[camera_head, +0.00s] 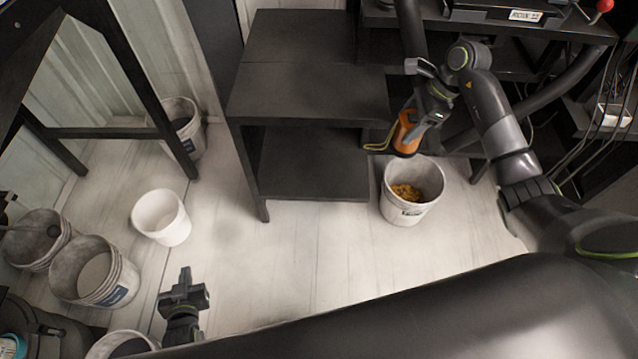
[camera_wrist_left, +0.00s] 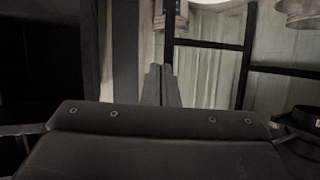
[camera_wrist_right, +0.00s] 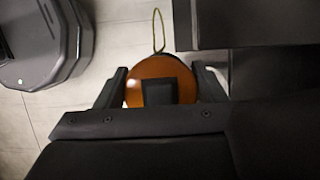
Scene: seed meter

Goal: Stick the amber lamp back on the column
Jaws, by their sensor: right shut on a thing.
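The amber lamp (camera_head: 406,131) is an orange body with a dark base and a yellowish cord loop. My right gripper (camera_head: 420,118) is shut on it and holds it in the air near the dark bench's right side, above the bucket of yellow-orange bits. In the right wrist view the lamp (camera_wrist_right: 160,80) sits between the two fingers, with a black square on its face and the cord loop beyond it. My left gripper (camera_head: 183,290) is empty at the lower left above the floor; in the left wrist view its fingers (camera_wrist_left: 161,85) look close together. I cannot pick out the column with certainty.
The dark bench (camera_head: 305,92) with a lower shelf stands in the middle. The bucket with yellow-orange bits (camera_head: 425,180) stands at its right. A white bucket (camera_head: 161,217) and several grey buckets (camera_head: 95,271) stand at left. Cables hang at right. The middle floor is clear.

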